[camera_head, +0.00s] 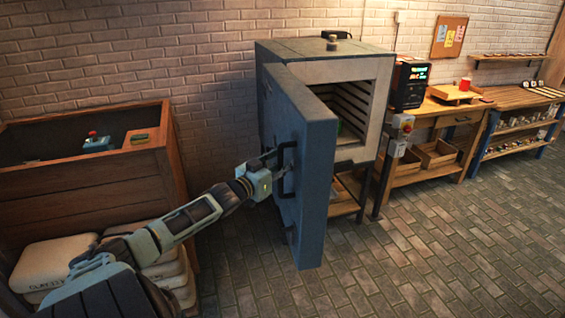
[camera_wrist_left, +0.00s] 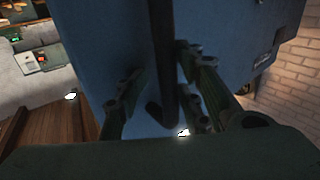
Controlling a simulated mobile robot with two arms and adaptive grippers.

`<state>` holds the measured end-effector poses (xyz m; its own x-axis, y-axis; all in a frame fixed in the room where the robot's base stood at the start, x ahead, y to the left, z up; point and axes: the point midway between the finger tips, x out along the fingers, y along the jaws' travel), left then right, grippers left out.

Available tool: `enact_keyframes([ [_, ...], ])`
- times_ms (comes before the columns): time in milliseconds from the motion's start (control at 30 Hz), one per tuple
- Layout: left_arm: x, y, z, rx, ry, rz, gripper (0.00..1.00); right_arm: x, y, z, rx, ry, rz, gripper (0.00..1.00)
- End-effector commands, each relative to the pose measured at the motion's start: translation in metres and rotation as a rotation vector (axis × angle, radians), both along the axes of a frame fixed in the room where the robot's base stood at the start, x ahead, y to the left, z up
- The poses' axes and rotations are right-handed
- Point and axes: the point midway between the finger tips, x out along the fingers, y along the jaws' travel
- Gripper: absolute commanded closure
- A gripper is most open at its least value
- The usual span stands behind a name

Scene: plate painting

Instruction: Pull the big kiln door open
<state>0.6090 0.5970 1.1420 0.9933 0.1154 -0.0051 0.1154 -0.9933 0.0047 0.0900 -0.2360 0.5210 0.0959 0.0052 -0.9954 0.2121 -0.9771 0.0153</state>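The kiln (camera_head: 318,47) stands against the brick wall. Its big blue-grey door (camera_head: 312,165) is swung well open to the left, and part of the shelved interior (camera_head: 352,105) shows. My left gripper (camera_head: 277,168) is at the dark bar handle on the door's outer face. In the left wrist view the handle (camera_wrist_left: 163,60) runs down between the two fingers (camera_wrist_left: 165,98), in front of the blue door (camera_wrist_left: 110,40). The fingers stand apart, with space visible on both sides of the bar. My right gripper is not in view.
A wooden bin (camera_head: 85,190) stands at the left, with clay bags (camera_head: 55,262) below. A control box (camera_head: 409,84) and red-button post (camera_head: 402,125) stand right of the kiln, beside a workbench (camera_head: 440,107). The brick floor (camera_head: 430,260) in front is clear.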

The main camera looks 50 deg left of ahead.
Motion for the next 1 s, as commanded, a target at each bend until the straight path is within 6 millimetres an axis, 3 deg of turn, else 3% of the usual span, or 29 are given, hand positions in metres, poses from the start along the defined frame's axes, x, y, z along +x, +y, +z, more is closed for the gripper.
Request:
enact_keyframes([
  [267, 0.0, 0.002, 0.003, 0.004, -0.004, 0.002, 0.66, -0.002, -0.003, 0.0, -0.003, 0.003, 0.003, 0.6],
  [467, -0.011, 0.0, 0.002, 0.003, -0.003, 0.001, 0.66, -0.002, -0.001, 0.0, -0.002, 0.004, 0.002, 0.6],
  [1000, -0.089, -0.01, 0.001, 0.002, 0.0, 0.002, 0.66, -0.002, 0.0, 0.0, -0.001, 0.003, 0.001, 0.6],
])
